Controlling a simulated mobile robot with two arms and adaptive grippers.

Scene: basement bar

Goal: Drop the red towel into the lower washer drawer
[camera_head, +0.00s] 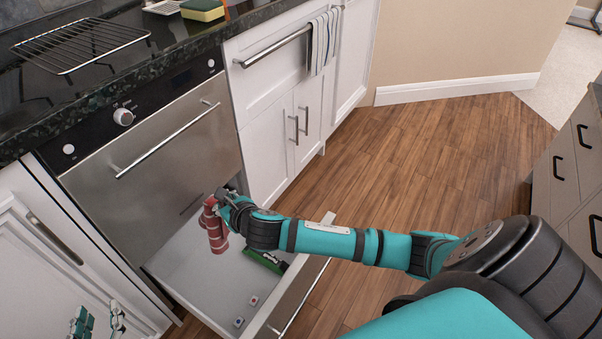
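The red towel (215,238) hangs in folds from my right gripper (213,203), which appears shut on its upper part. The towel is over the inside of the lower washer drawer (195,258), near its back. I cannot tell whether the towel's lower end touches the drawer floor. The drawer is pulled out below the steel-fronted appliance and has a pale interior. My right arm reaches across the drawer from the right and hides part of it. My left gripper (98,322) is at the bottom left, its fingers apart and empty, in front of the white cabinet.
A green box (265,261) and small blocks (239,321) lie in the drawer. The steel appliance front (155,150) is closed above it. The dark counter (105,85) holds a wire rack (80,45) and a sponge (202,8). The wooden floor (440,150) is clear.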

